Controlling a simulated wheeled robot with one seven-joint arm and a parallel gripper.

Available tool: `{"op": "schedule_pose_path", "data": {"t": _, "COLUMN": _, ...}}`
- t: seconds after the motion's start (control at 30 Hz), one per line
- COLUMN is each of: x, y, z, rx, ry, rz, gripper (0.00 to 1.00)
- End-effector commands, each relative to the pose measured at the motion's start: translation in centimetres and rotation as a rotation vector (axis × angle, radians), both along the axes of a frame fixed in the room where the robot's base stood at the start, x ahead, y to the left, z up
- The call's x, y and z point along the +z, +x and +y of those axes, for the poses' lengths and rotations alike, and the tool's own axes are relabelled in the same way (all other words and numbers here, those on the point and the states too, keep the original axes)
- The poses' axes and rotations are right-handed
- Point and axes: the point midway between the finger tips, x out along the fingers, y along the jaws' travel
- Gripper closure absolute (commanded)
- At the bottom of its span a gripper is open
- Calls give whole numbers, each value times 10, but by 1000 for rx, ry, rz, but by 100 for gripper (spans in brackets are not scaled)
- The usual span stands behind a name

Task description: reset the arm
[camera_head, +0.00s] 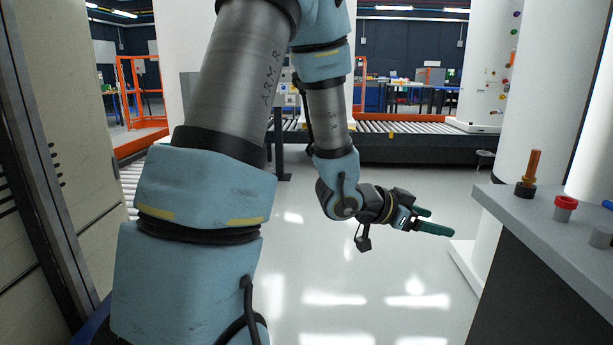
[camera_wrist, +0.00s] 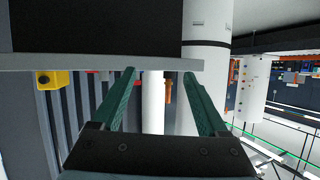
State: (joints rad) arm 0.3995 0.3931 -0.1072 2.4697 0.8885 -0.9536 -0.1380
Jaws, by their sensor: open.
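My arm (camera_head: 235,85) reaches down and forward across the middle of the head view, bent at its lower joint. My gripper (camera_head: 441,223) is low over the pale floor, pointing right toward the grey counter. Its two green fingers are apart, and nothing shows between them in the head view. In the wrist view my gripper (camera_wrist: 160,73) has its fingers spread wide. The counter's edge (camera_wrist: 100,62) crosses the top of that view, near the fingertips; I cannot tell the exact gap.
The grey counter (camera_head: 545,235) at right carries an orange peg on a black base (camera_head: 527,178), a red cup-like piece (camera_head: 565,207) and a grey cylinder (camera_head: 601,237). White columns (camera_head: 455,60) stand behind. A roller conveyor (camera_head: 410,128) crosses the back. Open floor (camera_head: 330,270) lies below my gripper.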

Motion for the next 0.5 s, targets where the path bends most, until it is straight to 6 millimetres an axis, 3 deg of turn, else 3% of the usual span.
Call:
{"op": "schedule_pose_path", "data": {"t": 0.17, "x": -13, "y": 41, "z": 54, "rx": 219, "ry": 155, "rz": 22, "gripper": 23}}
{"op": "schedule_pose_path", "data": {"t": 0.27, "x": -22, "y": 61, "z": 102, "rx": 387, "ry": 267, "rz": 69, "gripper": 23}}
{"op": "schedule_pose_path", "data": {"t": 0.3, "x": -26, "y": 67, "z": 127, "rx": 468, "ry": 319, "rz": 102, "gripper": 23}}
{"op": "schedule_pose_path", "data": {"t": 0.4, "x": -34, "y": 67, "z": 193, "rx": 675, "ry": 446, "rz": 224, "gripper": 23}}
{"op": "schedule_pose_path", "data": {"t": 0.5, "x": -40, "y": 49, "z": 246, "rx": 840, "ry": 539, "rz": 369, "gripper": 23}}
